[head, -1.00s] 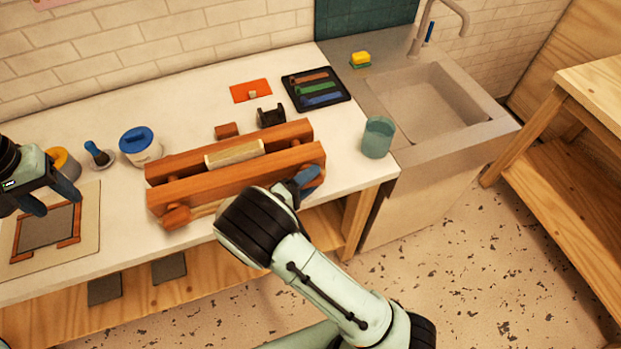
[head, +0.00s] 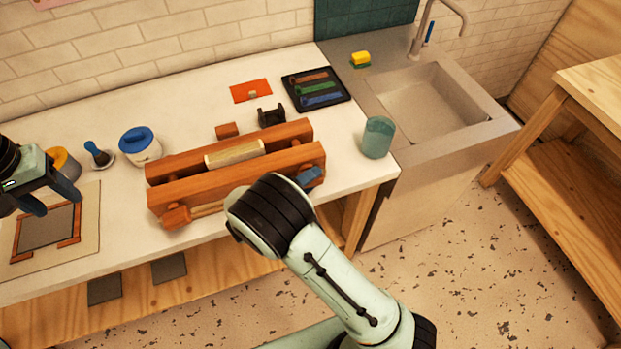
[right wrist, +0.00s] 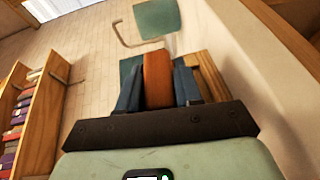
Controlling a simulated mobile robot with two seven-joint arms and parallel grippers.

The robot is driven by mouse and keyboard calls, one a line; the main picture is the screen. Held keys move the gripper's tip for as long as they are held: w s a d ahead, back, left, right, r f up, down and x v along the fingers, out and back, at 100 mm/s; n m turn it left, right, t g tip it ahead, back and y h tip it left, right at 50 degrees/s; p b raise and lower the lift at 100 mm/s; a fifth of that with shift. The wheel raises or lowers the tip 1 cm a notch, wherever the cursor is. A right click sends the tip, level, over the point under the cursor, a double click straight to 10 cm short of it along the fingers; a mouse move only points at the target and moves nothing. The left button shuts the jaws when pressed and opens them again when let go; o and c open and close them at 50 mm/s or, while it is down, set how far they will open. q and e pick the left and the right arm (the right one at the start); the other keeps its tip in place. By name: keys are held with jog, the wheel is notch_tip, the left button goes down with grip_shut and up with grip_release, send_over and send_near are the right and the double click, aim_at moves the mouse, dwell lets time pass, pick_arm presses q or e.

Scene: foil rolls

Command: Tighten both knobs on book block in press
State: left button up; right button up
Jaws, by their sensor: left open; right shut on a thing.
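The wooden press (head: 236,184) lies on the white bench, with the pale book block (head: 234,153) between its two long beams. The left knob (head: 176,217) sticks out of the press's front at its left end and is free. The right knob (right wrist: 157,80) shows in the right wrist view, between the blue fingers of my right gripper (right wrist: 158,88), which is shut on it. In the head view my right gripper (head: 309,176) is at the press's right end, largely hidden behind my wrist. My left gripper (head: 50,200) is open and empty, at the far left.
A framed mat (head: 88,213) lies under my left gripper. A blue-lidded jar (head: 140,147) and a brush (head: 99,155) stand left of the press. A teal cup (head: 377,138) stands right of it, near the sink (head: 432,106). A tool tray (head: 316,90) lies behind.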

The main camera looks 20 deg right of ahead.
jog(key=y, duration=0.2)
jog(key=m+g+y, duration=0.1)
jog(key=y, duration=0.1)
jog(key=shift+m+y, duration=0.3)
jog(key=shift+y, duration=0.1)
dwell(0.5)
jog(key=o, duration=1)
jog(key=shift+c, duration=0.2)
jog(key=shift+s, duration=0.1)
jog(key=v, duration=1.2)
jog(key=shift+r, duration=0.1)
